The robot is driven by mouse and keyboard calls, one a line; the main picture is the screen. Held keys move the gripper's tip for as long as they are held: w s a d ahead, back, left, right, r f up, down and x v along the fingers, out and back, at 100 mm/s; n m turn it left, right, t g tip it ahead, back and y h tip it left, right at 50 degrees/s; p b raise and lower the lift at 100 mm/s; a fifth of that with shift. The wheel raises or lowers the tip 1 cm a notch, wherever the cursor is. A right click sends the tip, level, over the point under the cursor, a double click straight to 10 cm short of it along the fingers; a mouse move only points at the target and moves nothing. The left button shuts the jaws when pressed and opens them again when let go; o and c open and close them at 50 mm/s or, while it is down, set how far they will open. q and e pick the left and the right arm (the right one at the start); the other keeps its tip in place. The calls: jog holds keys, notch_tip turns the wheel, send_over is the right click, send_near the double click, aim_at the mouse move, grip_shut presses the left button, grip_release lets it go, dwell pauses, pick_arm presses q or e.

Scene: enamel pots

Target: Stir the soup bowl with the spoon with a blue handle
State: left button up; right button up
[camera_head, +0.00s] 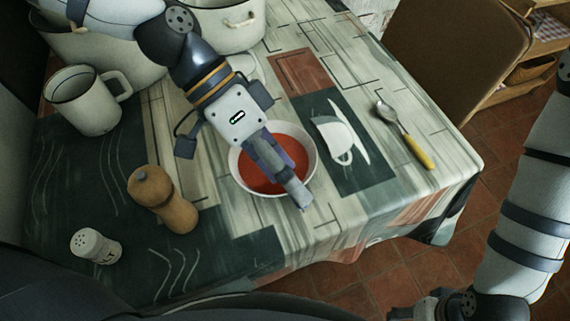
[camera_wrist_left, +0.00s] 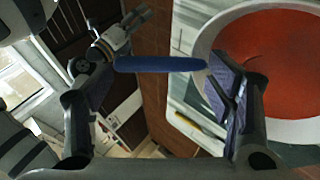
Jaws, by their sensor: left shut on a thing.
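The soup bowl (camera_head: 311,172) holds red soup and stands upright on the table; it also shows in the wrist view (camera_wrist_left: 207,42). My left gripper (camera_head: 288,178) is above the bowl and hides part of it. In the wrist view, the blue handle of a spoon (camera_wrist_left: 160,63) lies crosswise between the fingers of my left gripper (camera_wrist_left: 148,72), which is shut on it. The spoon's head is not visible, so I cannot tell whether it touches the soup. My right gripper (camera_head: 428,306) shows only partly at the bottom right, away from the table.
A spoon with a yellow handle (camera_head: 419,152) lies right of the bowl. A pepper mill (camera_head: 165,203), a salt shaker (camera_head: 96,246) and a white mug (camera_head: 88,101) stand at left. Enamel pots (camera_head: 232,28) stand at the back. The cloth between bowl and yellow spoon is clear.

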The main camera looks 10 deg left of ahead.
dwell(0.3)
pick_arm(q)
jog(key=shift+r, duration=2.8)
notch_tip(320, 180, up, 4)
